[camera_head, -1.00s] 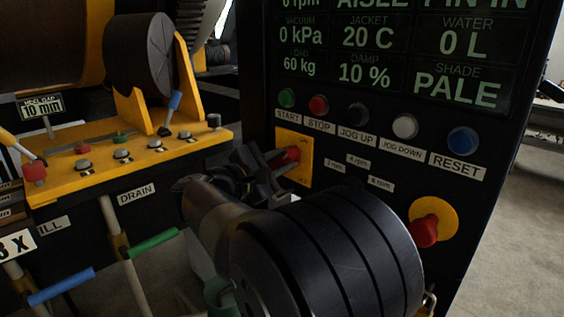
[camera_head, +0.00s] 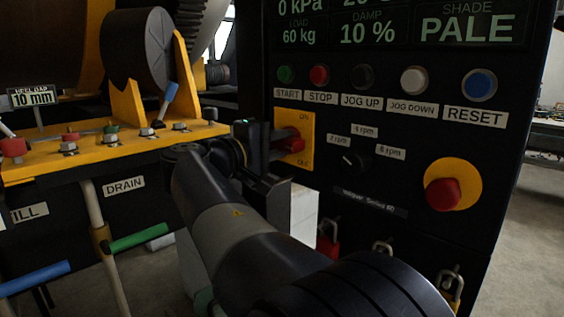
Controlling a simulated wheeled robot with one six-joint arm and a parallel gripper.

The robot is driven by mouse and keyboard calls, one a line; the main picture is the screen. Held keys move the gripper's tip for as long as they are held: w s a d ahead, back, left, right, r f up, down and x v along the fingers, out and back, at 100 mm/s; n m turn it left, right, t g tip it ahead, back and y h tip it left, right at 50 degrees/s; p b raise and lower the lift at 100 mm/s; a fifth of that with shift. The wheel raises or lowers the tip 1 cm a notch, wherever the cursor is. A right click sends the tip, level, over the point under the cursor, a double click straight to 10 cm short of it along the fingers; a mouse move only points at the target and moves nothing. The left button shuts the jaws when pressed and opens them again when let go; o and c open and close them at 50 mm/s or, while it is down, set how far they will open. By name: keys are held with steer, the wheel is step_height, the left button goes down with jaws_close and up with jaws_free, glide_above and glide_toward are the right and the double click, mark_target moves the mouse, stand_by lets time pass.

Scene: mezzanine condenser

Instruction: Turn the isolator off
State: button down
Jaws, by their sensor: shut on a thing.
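The isolator is a yellow plate (camera_head: 308,132) on the black control panel, with a red handle (camera_head: 293,143) and ON and OFF marked above and below. My gripper (camera_head: 279,143) reaches it from the left and is shut on the red handle. The handle's visible red end lies roughly level, between ON and OFF. The jaws hide part of the handle and the plate's left side, so its exact angle is hard to tell.
A row of push buttons (camera_head: 413,80) sits above the isolator. A small black selector knob (camera_head: 354,161) and a red emergency-stop button (camera_head: 442,193) are to its right. Padlocks (camera_head: 328,239) hang below. A yellow valve ledge (camera_head: 110,151) is at left.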

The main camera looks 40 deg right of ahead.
steer(key=m+b, duration=0.2)
steer(key=f+m+b, duration=0.1)
steer(key=m+b, duration=0.1)
steer(key=b, duration=0.1)
steer(key=shift+m, duration=0.3)
steer(key=m+b, duration=0.3)
steer(key=shift+w+m, duration=0.15)
steer(key=shift+m, duration=0.25)
steer(key=shift+b, duration=0.3)
steer(key=c, duration=1.2)
jaws_free()
steer(key=shift+r, duration=0.1)
steer(key=shift+c, duration=0.2)
steer(key=a, duration=1.1)
steer(key=shift+s+p, duration=0.4)
steer(key=shift+s, duration=0.05)
